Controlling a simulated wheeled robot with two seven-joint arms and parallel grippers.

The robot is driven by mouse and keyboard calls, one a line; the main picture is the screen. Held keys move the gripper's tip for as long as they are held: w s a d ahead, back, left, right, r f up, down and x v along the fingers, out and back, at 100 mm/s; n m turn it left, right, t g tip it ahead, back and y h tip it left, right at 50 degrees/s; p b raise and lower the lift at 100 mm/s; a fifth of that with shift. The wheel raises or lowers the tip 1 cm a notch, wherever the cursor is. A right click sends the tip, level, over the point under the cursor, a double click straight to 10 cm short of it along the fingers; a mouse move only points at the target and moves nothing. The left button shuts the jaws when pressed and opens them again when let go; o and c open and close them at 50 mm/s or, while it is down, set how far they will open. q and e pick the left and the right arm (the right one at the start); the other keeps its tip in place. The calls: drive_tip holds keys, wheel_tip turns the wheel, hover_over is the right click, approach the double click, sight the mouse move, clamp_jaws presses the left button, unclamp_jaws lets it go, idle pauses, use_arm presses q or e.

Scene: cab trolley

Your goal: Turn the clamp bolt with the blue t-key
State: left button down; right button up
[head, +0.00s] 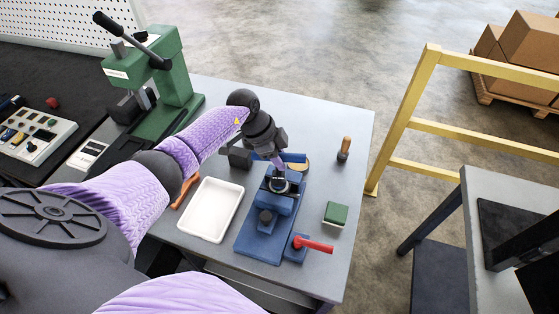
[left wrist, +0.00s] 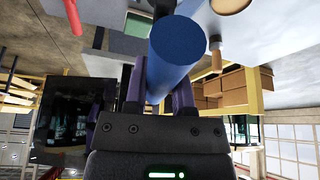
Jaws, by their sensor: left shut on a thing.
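My left gripper (head: 278,164) is over the far part of the blue clamp fixture (head: 262,242) on the grey bench. In the left wrist view, its purple fingers (left wrist: 160,95) are shut on a thick blue cylinder (left wrist: 178,42), which looks like part of the blue t-key. In the head view, the hand hides most of the key. A dark ring-like part (head: 280,184) shows just below the fingers on the fixture. I cannot tell whether the key sits on the clamp bolt, which I cannot make out. My right gripper is not in view.
A white tray (head: 188,234) lies left of the fixture. A red-handled part (head: 314,243), a green block (head: 336,214) and a wooden-handled tool (head: 344,148) are to its right. A green press (head: 165,85) stands at the back left. A yellow rail (head: 405,90) stands beyond the bench.

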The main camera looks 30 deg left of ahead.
use_arm(q)
drive_tip(key=shift+f+m+g+b, duration=0.1)
drive_tip(key=shift+m+g+b, duration=0.3)
drive_tip(key=shift+m, duration=0.5)
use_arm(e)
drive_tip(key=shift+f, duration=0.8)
use_arm(q)
drive_tip(key=shift+m+b, duration=0.4)
drive_tip(key=shift+b, duration=0.1)
drive_tip(key=m+g+b, duration=0.1)
drive_tip(key=m+b, duration=0.1)
drive_tip(key=shift+f+m+h+b, duration=0.1)
drive_tip(key=shift+m+h+b, duration=0.2)
drive_tip(key=shift+m+b, duration=0.1)
drive_tip(key=shift+m+g+b, duration=0.5)
drive_tip(key=shift+m+b, duration=0.1)
drive_tip(key=shift+m, duration=0.1)
drive_tip(key=shift+r, duration=0.2)
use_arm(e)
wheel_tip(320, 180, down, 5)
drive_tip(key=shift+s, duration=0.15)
